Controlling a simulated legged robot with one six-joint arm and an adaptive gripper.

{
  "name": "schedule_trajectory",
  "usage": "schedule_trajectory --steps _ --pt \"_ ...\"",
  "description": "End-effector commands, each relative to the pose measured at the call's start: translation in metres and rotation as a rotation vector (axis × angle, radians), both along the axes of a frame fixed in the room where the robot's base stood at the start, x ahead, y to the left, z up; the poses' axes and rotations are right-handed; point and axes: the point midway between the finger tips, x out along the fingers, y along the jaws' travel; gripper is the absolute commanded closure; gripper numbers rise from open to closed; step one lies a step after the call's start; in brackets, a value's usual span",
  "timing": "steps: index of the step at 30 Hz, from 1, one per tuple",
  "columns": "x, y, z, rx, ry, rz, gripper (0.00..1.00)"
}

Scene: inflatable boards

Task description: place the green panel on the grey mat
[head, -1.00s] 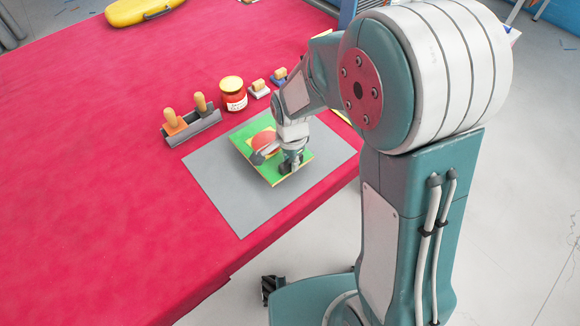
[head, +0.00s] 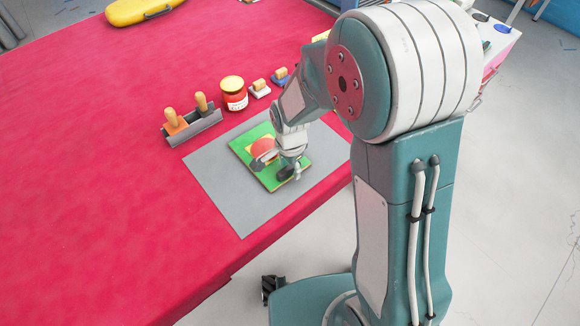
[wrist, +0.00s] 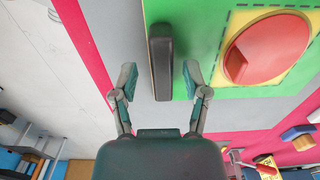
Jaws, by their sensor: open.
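The green panel (head: 268,181) lies on the grey mat (head: 232,205), within its edges in the head view. It bears a yellow square with a red rounded piece (wrist: 268,48) and a dark bar handle (wrist: 161,60). My gripper (head: 278,168) is low over the panel and hides part of it. In the wrist view my gripper (wrist: 159,76) is open, one finger on each side of the handle's near end, with gaps to both. Only part of the panel (wrist: 198,30) shows there.
A grey holder with two wooden-handled tools (head: 193,127), a red jar (head: 234,95) and small wooden-topped blocks (head: 260,89) stand behind the mat on the red table (head: 100,180). A yellow case (head: 140,10) lies farther back. The table's left side is clear.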

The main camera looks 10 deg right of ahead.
Motion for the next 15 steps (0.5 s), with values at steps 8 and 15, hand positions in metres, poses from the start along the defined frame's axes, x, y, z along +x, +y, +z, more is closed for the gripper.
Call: schedule_trajectory --steps 8,15 --pt "0.001 0.000 0.055 0.002 -0.008 0.000 0.41" --pt "0.000 -0.001 0.099 0.002 -0.005 0.000 0.41"
